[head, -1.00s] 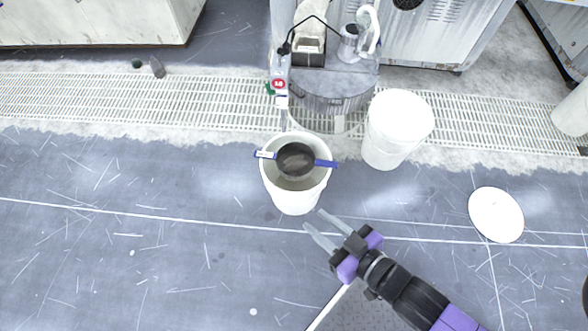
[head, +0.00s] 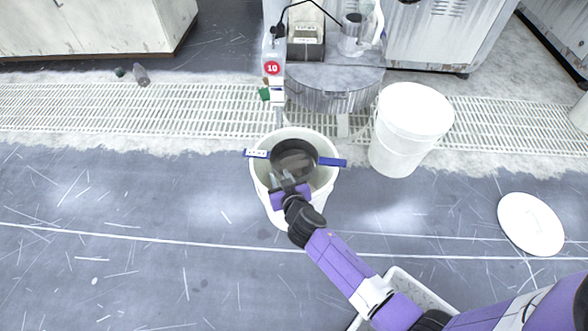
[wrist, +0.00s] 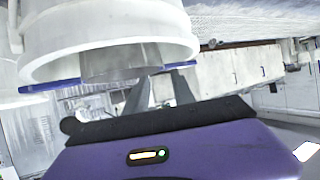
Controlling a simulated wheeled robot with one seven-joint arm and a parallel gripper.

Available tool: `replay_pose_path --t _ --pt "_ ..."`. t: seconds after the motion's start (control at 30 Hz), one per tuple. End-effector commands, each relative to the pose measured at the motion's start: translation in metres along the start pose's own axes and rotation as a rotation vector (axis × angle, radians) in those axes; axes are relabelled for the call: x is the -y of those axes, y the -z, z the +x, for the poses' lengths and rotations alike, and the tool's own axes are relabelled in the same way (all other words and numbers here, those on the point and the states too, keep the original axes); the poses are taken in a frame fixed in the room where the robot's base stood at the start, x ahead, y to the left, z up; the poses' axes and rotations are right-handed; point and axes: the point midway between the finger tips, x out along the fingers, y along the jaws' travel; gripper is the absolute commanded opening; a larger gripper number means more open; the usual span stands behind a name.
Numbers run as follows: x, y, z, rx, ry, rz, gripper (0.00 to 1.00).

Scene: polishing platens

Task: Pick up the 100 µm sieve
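The sieve (head: 294,147), a dark round cup with a grey mesh bottom, hangs by a blue bar in the mouth of a white bucket (head: 257,178). The bar's left end carries a white label too small to read. My gripper (head: 281,176) is over the bucket's near side, its fingertips by the sieve's near edge. Its two fingers stand apart, and I see nothing clearly held between them. In the wrist view, the fingers (wrist: 160,92) point towards the sieve's grey wall (wrist: 118,63) inside the bucket rim; whether they touch it I cannot tell.
A second, lidded white bucket (head: 408,130) stands to the right. A white lid (head: 531,224) lies on the floor. A grey machine (head: 335,88) with a number 10 tag stands behind the bucket. A floor grating (head: 190,110) runs across.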

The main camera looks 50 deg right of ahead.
Motion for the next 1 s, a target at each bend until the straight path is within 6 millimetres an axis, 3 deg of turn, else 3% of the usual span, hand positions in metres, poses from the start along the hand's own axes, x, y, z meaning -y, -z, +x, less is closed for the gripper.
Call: replay_pose_path --t 0.63,0.97,1.0 --pt "-0.004 -0.001 0.075 -0.002 -0.006 0.002 0.30" --pt "-0.003 0.000 0.081 -0.002 -0.005 0.002 0.30" --pt "-0.003 0.000 0.081 -0.002 -0.005 0.002 0.24"
